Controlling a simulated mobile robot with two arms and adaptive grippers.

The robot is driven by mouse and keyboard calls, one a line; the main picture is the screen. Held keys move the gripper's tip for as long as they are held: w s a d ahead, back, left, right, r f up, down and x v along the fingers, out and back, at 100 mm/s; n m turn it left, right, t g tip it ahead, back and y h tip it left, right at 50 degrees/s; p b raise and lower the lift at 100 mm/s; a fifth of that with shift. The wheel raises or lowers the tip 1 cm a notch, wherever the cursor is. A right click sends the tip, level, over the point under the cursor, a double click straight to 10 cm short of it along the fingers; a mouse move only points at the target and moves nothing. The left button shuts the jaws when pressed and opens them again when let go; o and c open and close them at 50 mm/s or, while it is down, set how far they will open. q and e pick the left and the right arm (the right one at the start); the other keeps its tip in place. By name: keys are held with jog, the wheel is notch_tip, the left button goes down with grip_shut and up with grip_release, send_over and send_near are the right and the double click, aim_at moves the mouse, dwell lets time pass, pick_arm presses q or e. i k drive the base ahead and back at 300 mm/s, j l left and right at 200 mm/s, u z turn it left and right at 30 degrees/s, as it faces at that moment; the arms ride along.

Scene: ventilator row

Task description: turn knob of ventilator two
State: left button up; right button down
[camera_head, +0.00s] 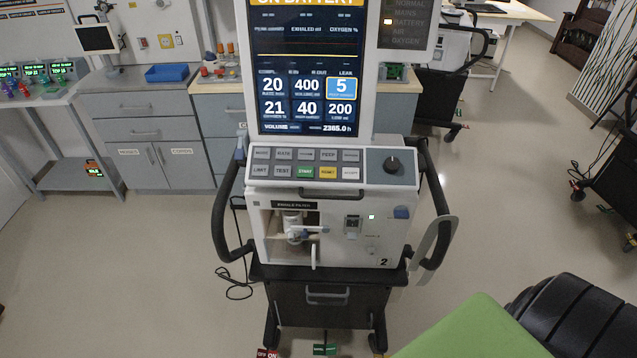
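Ventilator two (330,225) stands upright in the middle of the head view, with a "2" on its lower front. Its black round knob (392,164) sits on a dark panel at the right end of the sloped control panel. A small light mark shows near the knob's top edge. Rows of buttons (305,163) lie left of the knob, among them a green START and a yellow one. The large screen (306,70) above reads "ON BATTERY", with a highlighted 5. Neither of my grippers is in view, and nothing touches the knob.
Black handles flank the ventilator, left (222,215) and right (438,205). A green surface (475,330) and a black ribbed object (575,315) fill the lower right. Grey cabinets (150,140) stand behind at left.

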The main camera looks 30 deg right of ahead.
aim_at(391, 166)
jog(key=z, duration=1.45)
